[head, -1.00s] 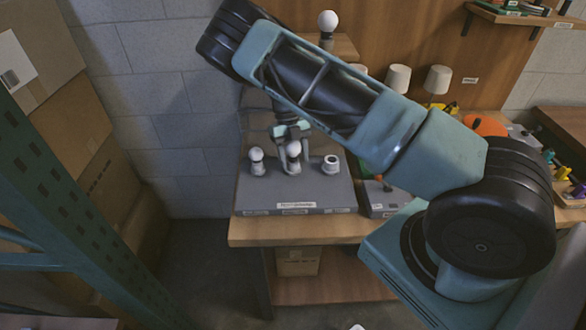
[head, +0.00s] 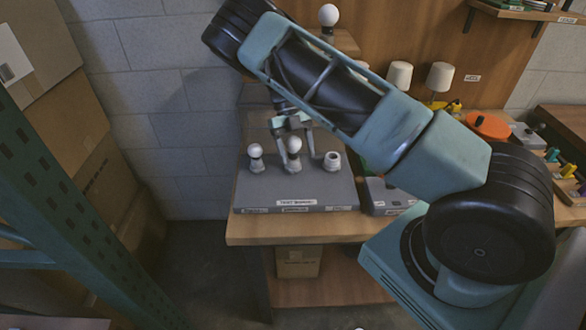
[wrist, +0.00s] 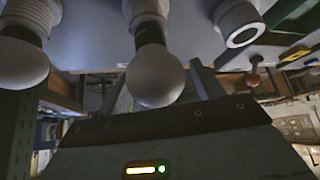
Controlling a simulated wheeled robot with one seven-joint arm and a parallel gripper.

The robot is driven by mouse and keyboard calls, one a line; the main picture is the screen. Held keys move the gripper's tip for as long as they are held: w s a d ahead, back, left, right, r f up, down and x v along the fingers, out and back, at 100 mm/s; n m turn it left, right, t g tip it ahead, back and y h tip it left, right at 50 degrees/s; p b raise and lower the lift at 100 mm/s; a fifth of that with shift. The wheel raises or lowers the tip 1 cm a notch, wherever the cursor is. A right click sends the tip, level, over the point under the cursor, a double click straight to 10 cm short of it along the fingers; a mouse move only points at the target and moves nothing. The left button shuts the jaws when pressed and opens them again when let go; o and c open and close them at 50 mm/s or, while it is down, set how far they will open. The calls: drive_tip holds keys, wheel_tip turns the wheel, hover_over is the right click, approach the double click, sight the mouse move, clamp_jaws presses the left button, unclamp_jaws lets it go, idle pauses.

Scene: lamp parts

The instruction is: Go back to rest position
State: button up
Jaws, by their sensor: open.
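My gripper (head: 294,140) is open above the grey test board (head: 262,199). It is empty and hangs just behind and around the middle bulb's height in the head view. The board carries a left bulb (head: 255,151) in a socket, a middle bulb (head: 294,144) in a socket, and an empty white socket (head: 332,161) on the right. In the wrist view the middle bulb (wrist: 155,76) is close in front of my open fingers, with the left bulb (wrist: 22,62) and the empty socket (wrist: 239,22) on either side. I cannot tell whether a finger touches the bulb.
A grey box (head: 385,195) stands right of the board on the wooden table (head: 300,228). White lamp shades (head: 439,76) and an orange disc (head: 488,125) are farther back. Cardboard boxes (head: 60,120) and a green rack post (head: 75,210) are at the left.

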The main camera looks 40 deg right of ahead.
drive_tip(key=w+d+r+t, duration=0.2)
drive_tip(key=w+r, duration=0.4)
drive_tip(key=r, duration=0.4)
drive_tip(key=shift+w, duration=0.4)
drive_tip(key=s+a+r+n+t+b, duration=0.1)
drive_tip(key=s+a+r+n, duration=0.2)
drive_tip(key=s+a+n, duration=0.75)
drive_tip(key=s+a+r+n, duration=0.3)
drive_tip(key=s+a+n, duration=0.3)
drive_tip(key=a+n, duration=0.8)
drive_tip(key=s+a+r+n+t, duration=0.1)
drive_tip(key=s+n+t, duration=0.1)
drive_tip(key=s+n, duration=0.7)
drive_tip(key=s+a+r+n+t+b, duration=0.1)
drive_tip(key=s+a+n, duration=0.1)
drive_tip(key=s+n, duration=0.7)
drive_tip(key=n, duration=0.4)
drive_tip(key=shift+s+t+h, duration=0.2)
drive_tip(key=shift+t+h, duration=0.2)
